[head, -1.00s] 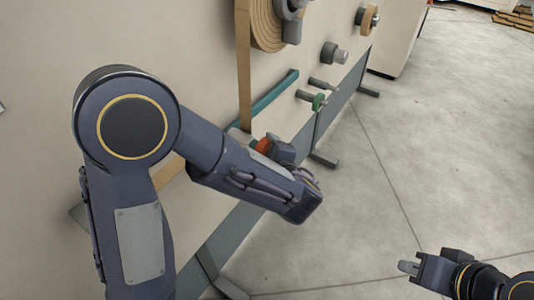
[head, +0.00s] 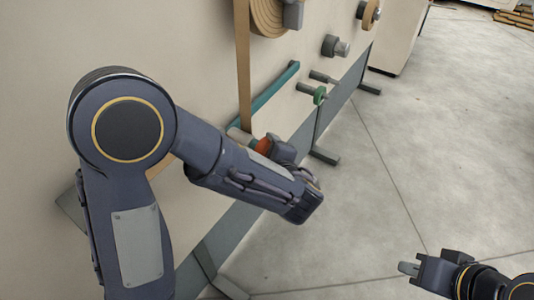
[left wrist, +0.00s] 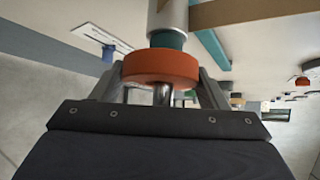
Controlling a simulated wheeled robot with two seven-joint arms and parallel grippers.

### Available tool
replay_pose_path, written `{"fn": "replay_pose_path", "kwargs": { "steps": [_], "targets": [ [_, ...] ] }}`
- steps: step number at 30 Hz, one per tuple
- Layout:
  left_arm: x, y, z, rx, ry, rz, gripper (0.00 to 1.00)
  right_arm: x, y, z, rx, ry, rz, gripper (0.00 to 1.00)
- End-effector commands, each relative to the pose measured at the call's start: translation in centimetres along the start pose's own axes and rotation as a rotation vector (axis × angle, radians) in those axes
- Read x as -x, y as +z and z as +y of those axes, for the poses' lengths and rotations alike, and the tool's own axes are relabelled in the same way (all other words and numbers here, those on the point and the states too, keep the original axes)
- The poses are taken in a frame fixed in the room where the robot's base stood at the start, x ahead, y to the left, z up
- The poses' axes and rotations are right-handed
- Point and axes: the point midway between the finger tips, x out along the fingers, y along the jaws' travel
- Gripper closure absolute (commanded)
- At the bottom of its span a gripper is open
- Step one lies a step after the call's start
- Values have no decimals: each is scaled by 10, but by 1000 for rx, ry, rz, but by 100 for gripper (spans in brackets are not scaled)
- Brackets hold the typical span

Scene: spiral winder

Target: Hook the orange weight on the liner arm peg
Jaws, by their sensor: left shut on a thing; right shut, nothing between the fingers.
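The orange weight (head: 263,146) is a thick disc. My left gripper (left wrist: 160,76) is shut on it, one finger on each side in the left wrist view, where the weight (left wrist: 150,68) sits right in front of the jaws. A shiny metal pin (left wrist: 163,95) shows on the near side of the weight. The teal liner arm (head: 272,92) slants down the machine face to a pale roller (head: 240,134) beside the weight. In the left wrist view, the roller (left wrist: 168,18) and a teal part lie just behind the weight. Whether they touch cannot be told. My right gripper (head: 408,268) is shut and empty over the floor.
A green disc (head: 320,95) sits on a peg on the machine face. Above are a tan roll (head: 267,18), a grey knob (head: 335,46) and a smaller roll. A tan strip (head: 243,70) hangs down past the liner arm.

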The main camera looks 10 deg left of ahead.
Motion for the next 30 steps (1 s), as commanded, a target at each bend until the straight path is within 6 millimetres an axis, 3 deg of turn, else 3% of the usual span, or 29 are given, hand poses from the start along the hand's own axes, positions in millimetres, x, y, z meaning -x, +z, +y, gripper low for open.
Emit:
{"fn": "replay_pose_path", "kwargs": {
  "steps": [9,10,15,25,30],
  "targets": [
    [-5,-6,10,1,-1,1,89,-12,6,5,0,0,0,100],
    [-4,-5,9,1,-2,1,30,-10,5,5,0,0,0,100],
    [-4,-4,8,0,-1,1,8,-10,5,4,0,0,0,100],
    [-2,-5,10,-1,2,2,7,-10,5,4,0,0,0,100],
    [20,-5,8,-1,-1,5,7,-7,4,3,0,0,0,100]
  ]
}}
